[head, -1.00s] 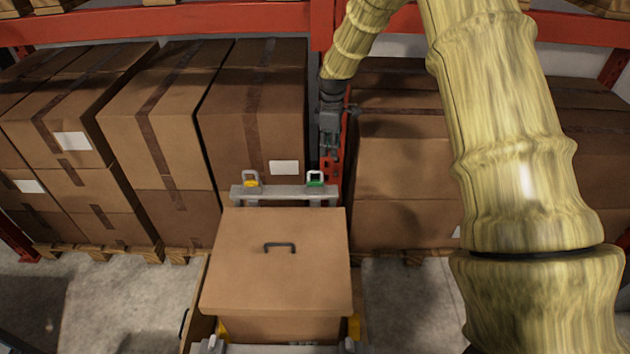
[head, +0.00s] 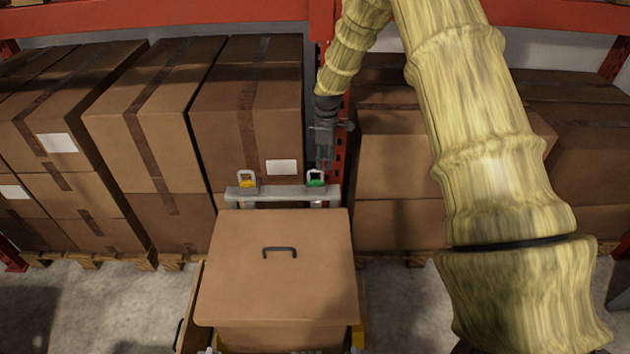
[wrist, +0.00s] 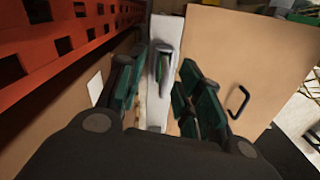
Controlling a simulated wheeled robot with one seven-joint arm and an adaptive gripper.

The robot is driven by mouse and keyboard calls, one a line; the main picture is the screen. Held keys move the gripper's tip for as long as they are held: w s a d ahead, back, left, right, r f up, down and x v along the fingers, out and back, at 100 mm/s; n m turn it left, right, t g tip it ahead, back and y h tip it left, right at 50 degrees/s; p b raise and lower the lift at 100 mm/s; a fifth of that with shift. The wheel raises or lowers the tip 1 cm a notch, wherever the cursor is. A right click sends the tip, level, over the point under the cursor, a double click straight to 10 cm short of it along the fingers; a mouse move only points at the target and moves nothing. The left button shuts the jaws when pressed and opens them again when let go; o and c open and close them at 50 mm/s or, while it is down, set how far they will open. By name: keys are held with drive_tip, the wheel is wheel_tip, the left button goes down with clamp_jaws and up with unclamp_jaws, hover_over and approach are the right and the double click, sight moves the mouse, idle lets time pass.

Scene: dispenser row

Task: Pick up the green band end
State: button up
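The green band end (head: 316,180) has a green base and a pale loop on top. It sits at the right end of a grey crossbar (head: 285,192) behind the lidded box. My gripper (head: 322,160) points down just above it in the head view. In the wrist view my gripper (wrist: 160,82) is open, its dark green fingers spread to either side of the loop (wrist: 164,62). The loop shows in the gap, and I see no finger closed on it. The band end's green base is hard to make out there.
A yellow band end (head: 247,181) sits at the bar's left end. A lidded cardboard box (head: 278,285) with a dark handle (head: 280,251) stands in front. Stacked cartons (head: 245,120) lie left, and a red rack upright (head: 337,150) is close behind my gripper.

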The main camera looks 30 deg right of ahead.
sight(323, 171)
drive_tip(key=shift+s+a+f+p, duration=0.15)
drive_tip(key=shift+f+p, duration=0.3)
drive_tip(key=shift+f, duration=0.35)
drive_tip(key=shift+a+f+p, duration=0.15)
drive_tip(key=shift+f+p, duration=0.3)
drive_tip(key=shift+f, duration=0.3)
drive_tip(key=shift+s+a+f+p, duration=0.15)
drive_tip(key=shift+f+p, duration=0.3)
drive_tip(key=shift+f, duration=0.35)
drive_tip(key=shift+w+f, duration=0.1)
drive_tip(key=shift+f, duration=0.75)
clamp_jaws()
